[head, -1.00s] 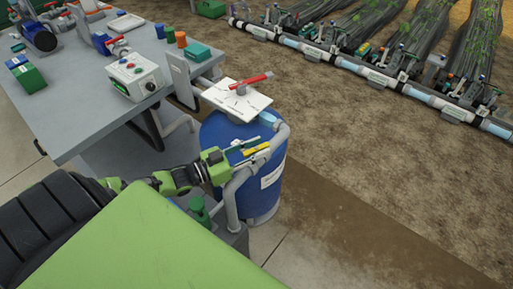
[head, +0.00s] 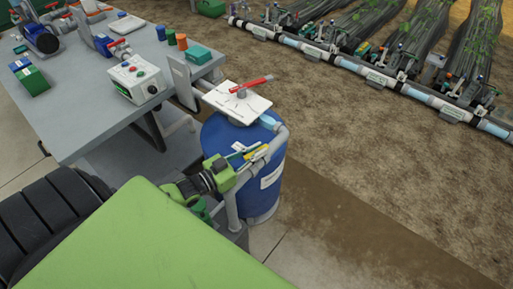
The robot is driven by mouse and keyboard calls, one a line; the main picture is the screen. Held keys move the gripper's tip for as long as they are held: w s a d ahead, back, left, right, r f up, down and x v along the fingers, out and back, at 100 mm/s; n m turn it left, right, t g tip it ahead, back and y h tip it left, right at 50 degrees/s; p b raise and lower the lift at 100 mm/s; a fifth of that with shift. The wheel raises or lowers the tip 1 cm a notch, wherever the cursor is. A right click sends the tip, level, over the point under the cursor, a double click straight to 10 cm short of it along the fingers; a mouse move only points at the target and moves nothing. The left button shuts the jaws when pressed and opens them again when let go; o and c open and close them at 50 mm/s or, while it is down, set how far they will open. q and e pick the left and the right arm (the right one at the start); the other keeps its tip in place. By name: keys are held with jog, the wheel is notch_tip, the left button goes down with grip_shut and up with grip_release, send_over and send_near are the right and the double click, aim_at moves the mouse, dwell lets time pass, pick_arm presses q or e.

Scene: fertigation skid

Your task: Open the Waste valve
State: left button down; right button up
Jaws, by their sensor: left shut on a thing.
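My left gripper (head: 246,154) is at the grey pipe beside the blue barrel, its arm coming in from the lower left. Its fingers are shut on what looks like the small yellow valve handle (head: 262,152) at this pipe. The fingers cover much of the handle, and I cannot read a Waste label there. A second valve with a red lever (head: 250,83) sits on a white lettered plate (head: 235,102) above the barrel, apart from the gripper. My right gripper is not in view.
The blue barrel (head: 268,200) stands behind the pipe. A grey bench (head: 75,110) at the left holds a control box (head: 138,78) with buttons, a green block (head: 30,80) and small cups. Pipes and planted rows lie at the back right. The brown ground at right is clear.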

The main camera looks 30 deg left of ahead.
pick_arm(q)
jog(key=c, duration=2)
grip_release()
jog(key=shift+c, duration=0.2)
jog(key=v, duration=1.2)
jog(key=shift+a+r, duration=0.1)
